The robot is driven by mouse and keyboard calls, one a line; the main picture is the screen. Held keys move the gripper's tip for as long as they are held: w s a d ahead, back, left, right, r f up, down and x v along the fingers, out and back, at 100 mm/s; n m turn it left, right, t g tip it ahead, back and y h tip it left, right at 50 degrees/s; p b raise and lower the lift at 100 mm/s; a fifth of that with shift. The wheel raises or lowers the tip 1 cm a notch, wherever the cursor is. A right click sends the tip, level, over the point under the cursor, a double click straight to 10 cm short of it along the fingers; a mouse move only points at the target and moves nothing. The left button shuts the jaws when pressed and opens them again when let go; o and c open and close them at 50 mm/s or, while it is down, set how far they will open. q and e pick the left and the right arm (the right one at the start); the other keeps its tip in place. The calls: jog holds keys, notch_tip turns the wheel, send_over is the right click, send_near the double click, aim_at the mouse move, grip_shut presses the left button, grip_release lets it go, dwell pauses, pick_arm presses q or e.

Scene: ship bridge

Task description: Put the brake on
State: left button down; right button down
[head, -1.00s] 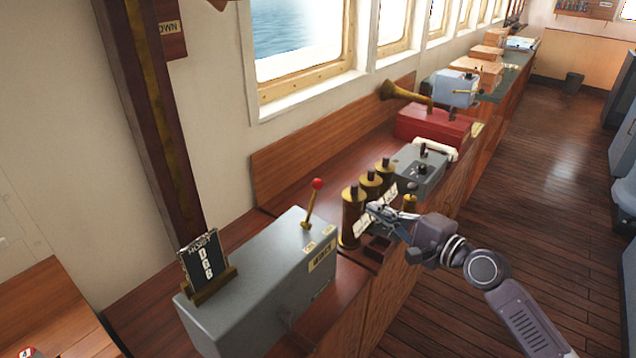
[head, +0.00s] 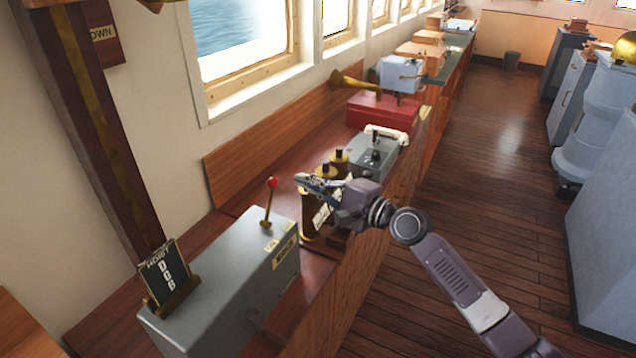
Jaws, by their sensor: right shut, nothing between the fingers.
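A grey box (head: 220,285) on the wooden counter carries a lever with a red knob (head: 271,183) and a brass shaft. Small tan labels (head: 271,246) sit by the lever's base and a larger one (head: 284,253) is on the box's side. The lever stands nearly upright, leaning slightly right. My right gripper (head: 302,183) is shut and empty, a little right of the red knob in the picture; I cannot tell the exact gap in depth. It partly hides the brass cylinders behind it. My left gripper is not in view.
Brass cylinders (head: 338,161) stand on the counter behind my gripper. Beyond are a grey control box (head: 372,157), a red box (head: 378,110) and a brass horn (head: 350,82). A hoist sign (head: 164,272) stands on the box's left end. The floor (head: 470,190) at right is clear.

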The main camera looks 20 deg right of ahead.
aim_at(277, 181)
jog(key=a+p, duration=0.2)
jog(key=a, duration=0.1)
jog(key=a+r+p, duration=0.1)
jog(key=p, duration=0.1)
jog(key=shift+w+a, duration=0.35)
jog(key=shift+f, duration=0.1)
jog(key=shift+s+a+r+n, duration=0.3)
jog(key=shift+s+a+n, duration=0.1)
jog(key=shift+n, duration=0.25)
jog(key=shift+s+a+r+n, duration=0.3)
jog(key=shift+a+n, duration=0.1)
jog(key=shift+n, duration=0.25)
jog(key=s+a+n+t+y+b, duration=0.1)
jog(key=s+a+n, duration=0.3)
jog(key=n, duration=0.4)
jog(key=shift+s+a+r+b, duration=0.15)
jog(key=shift+a+r+b, duration=0.15)
jog(key=shift+a+b, duration=0.35)
